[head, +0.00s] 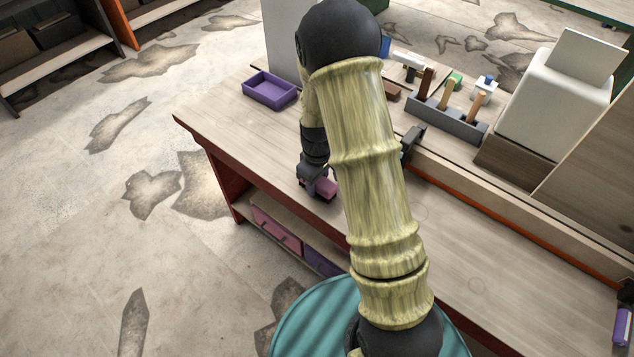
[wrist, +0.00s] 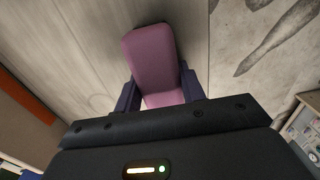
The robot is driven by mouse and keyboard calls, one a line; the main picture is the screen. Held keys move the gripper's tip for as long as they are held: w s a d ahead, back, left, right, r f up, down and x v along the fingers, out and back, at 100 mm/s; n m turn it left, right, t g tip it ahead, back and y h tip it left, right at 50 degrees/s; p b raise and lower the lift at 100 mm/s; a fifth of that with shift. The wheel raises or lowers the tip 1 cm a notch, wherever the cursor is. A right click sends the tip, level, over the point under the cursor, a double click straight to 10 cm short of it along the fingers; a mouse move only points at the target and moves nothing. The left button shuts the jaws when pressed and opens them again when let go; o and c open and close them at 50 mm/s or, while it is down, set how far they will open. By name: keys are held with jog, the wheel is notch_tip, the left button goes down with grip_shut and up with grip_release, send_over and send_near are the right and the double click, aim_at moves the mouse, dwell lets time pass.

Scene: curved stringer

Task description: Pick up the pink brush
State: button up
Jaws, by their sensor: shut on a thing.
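The pink brush (wrist: 150,58) is a pink block-like piece between the two dark fingers of my gripper (wrist: 160,95) in the wrist view. My gripper is shut on it, with a finger against each side. In the head view the pink brush (head: 323,188) shows at my gripper (head: 314,183), low over the workbench near its front edge. Part of the brush is hidden by my gripper and arm. I cannot tell whether it touches the bench top.
The wooden workbench (head: 478,255) has free room on its right half. A purple tray (head: 271,92) stands at the back left. A grey tool holder (head: 447,121) and a white box (head: 553,103) stand along the back. Drawers (head: 275,228) sit beneath the top.

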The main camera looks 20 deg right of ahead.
jog(key=shift+w+r, duration=0.15)
jog(key=shift+r, duration=0.45)
notch_tip(320, 180, up, 9)
jog(key=shift+f+b, duration=0.1)
jog(key=shift+b, duration=0.2)
jog(key=o, duration=0.5)
jog(key=c, duration=0.3)
jog(key=shift+a, duration=0.1)
jog(key=shift+s, duration=0.2)
